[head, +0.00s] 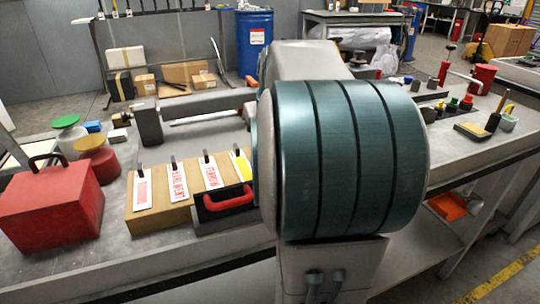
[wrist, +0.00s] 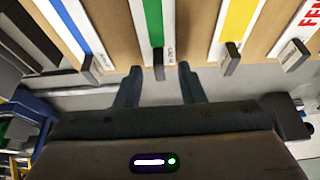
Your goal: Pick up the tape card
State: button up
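In the wrist view one card has a blue stripe (wrist: 70,22), one a green stripe (wrist: 154,22), one a yellow stripe (wrist: 237,25), and one red lettering (wrist: 303,22). I cannot tell from any lettering which is the tape card. My gripper (wrist: 158,82) is open and empty, its two fingers apart on either side of the green-striped card's tab (wrist: 158,66). In the head view my arm hides the gripper and the striped cards beyond the yellow one (head: 240,163).
A red box (head: 50,210) with a dark handle stands left of the board. A red handle (head: 229,200) sticks out at the board's front. Lidded tins (head: 98,160) and a grey fixture (head: 149,125) stand behind. The bench's front left strip is clear.

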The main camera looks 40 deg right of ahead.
grip_shut()
jog(key=shift+r, duration=0.2)
jog(key=shift+r, duration=0.25)
notch_tip(320, 180, up, 7)
jog(key=shift+f+p, duration=0.1)
jog(key=shift+p, duration=0.95)
jog(key=w+a, duration=0.2)
jog(key=a, duration=0.6)
jog(key=w+a, duration=0.2)
jog(key=a, duration=0.7)
jog(key=shift+w+a+f, duration=0.25)
jog(key=shift+a+f, duration=0.05)
